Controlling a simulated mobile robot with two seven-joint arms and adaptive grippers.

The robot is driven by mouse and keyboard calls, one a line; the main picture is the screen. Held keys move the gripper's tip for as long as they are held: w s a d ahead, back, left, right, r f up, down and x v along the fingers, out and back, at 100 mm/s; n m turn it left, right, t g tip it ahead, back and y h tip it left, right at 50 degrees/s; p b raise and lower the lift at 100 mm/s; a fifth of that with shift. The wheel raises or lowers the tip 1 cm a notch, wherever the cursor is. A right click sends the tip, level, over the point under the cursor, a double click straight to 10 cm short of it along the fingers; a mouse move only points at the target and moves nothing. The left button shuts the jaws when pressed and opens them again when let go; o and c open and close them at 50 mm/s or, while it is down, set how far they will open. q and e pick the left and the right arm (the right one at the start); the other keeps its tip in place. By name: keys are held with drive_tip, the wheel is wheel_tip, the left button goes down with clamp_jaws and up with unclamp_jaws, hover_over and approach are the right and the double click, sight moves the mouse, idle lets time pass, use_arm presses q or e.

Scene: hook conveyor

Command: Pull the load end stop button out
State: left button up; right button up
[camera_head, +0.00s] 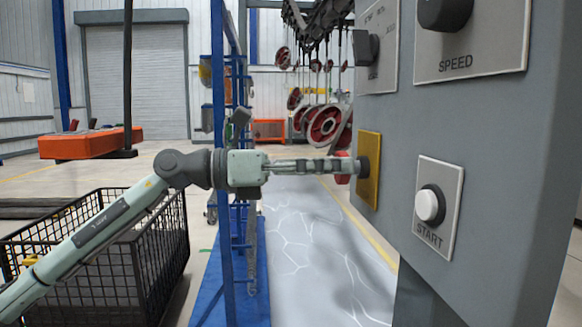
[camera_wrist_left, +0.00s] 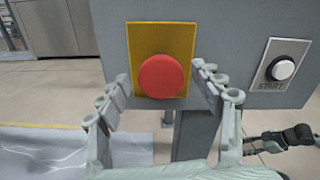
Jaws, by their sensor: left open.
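The stop button is a round red knob (camera_wrist_left: 161,76) on a yellow plate (camera_wrist_left: 131,44) in the left wrist view. In the head view the yellow plate (camera_head: 369,190) is on the side of the grey control box, with the red knob (camera_head: 343,154) largely hidden behind my fingers. My left gripper (camera_head: 350,166) is open, reaching in from the left at the knob. In the left wrist view its two fingers stand on either side of the knob, with the tips close to its edges. Whether they touch it I cannot tell.
The grey control box (camera_head: 500,190) fills the right. It carries a white START button (camera_head: 430,205), a SPEED knob (camera_head: 445,10) and a small switch (camera_head: 365,48). A black wire basket (camera_head: 160,255) and a blue post (camera_head: 222,200) stand left. Wheels (camera_head: 325,125) hang from the conveyor behind.

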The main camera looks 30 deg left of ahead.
use_arm(q)
drive_tip(key=v, duration=1)
drive_tip(key=shift+s+a, duration=0.1)
